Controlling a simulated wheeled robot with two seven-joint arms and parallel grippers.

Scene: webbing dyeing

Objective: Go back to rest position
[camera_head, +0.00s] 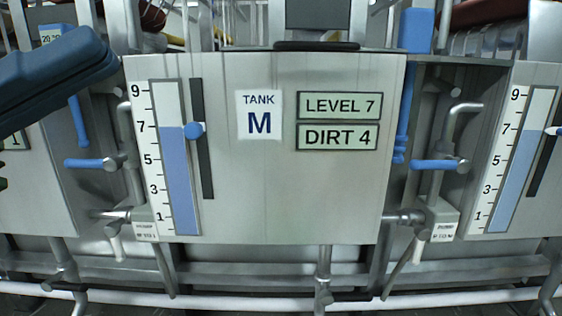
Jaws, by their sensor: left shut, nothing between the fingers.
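My left gripper (108,62) comes in from the upper left in the head view. Its dark blue fingers are shut and empty, close to the upper left corner of the Tank M panel (290,200) in the picture. They cover part of what lies behind them. I cannot tell how far in front of the panel they are. My right gripper is not in view. The panel has a "TANK M" label (259,114) and signs reading "LEVEL 7" (340,105) and "DIRT 4" (338,137). Its blue gauge (179,180) stands near 7.
A blue slider knob (195,130) sits on a dark slot beside the gauge. Blue-handled valves stick out left (84,163) and right (435,164) of the panel. Another gauge (515,150) is at the right. Pipes and a white rail (250,301) run below.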

